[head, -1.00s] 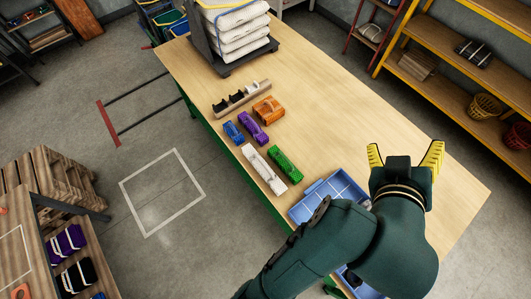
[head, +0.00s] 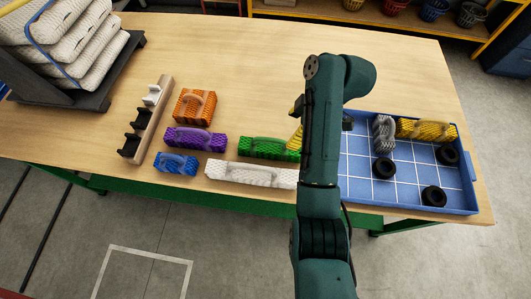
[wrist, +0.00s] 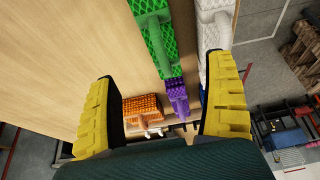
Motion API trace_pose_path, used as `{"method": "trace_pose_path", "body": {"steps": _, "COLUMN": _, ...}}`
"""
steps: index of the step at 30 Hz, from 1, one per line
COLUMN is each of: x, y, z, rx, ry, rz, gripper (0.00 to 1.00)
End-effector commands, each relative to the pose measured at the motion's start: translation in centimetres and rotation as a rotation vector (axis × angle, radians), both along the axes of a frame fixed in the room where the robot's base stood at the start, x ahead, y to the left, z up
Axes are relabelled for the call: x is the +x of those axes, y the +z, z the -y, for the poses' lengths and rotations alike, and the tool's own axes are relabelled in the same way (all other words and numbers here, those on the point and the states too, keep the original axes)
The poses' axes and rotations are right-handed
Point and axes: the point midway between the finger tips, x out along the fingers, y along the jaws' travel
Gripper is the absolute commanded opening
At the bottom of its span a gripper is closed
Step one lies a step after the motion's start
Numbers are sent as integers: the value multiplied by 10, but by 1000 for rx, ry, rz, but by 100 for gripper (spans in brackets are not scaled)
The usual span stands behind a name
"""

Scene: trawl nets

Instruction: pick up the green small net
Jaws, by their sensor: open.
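The green small net (head: 268,148) lies on the wooden table, behind the white net, its right end hidden by my arm in the head view. In the wrist view the green net (wrist: 158,38) is at the top, beyond my fingertips and between their lines. My gripper (wrist: 165,100) is open and empty, its two yellow fingers apart. In the head view only a yellow finger of my gripper (head: 296,136) shows, beside my arm near the green net's right end. I cannot tell its exact height over the net.
A white net (head: 250,173) lies close in front of the green one. Purple (head: 195,138), blue (head: 176,163) and orange (head: 194,106) nets lie to the left, near a wooden rack (head: 146,118). A blue tray (head: 405,190) with nets and black rings is right. Table behind is clear.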

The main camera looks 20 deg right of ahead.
Motion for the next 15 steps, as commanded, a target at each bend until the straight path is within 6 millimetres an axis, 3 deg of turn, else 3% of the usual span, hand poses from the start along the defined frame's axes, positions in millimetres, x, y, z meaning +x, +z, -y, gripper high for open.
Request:
{"method": "trace_pose_path", "body": {"steps": 1, "x": 2, "y": -19, "z": -3, "rx": 0, "ry": 1, "rz": 0, "gripper": 85}}
{"method": "trace_pose_path", "body": {"steps": 9, "x": 11, "y": -69, "z": -23, "rx": 1, "ry": 2, "rz": -2, "gripper": 85}}
{"method": "trace_pose_path", "body": {"steps": 15, "x": 17, "y": -88, "z": -32, "rx": -1, "ry": -1, "rz": -1, "gripper": 85}}
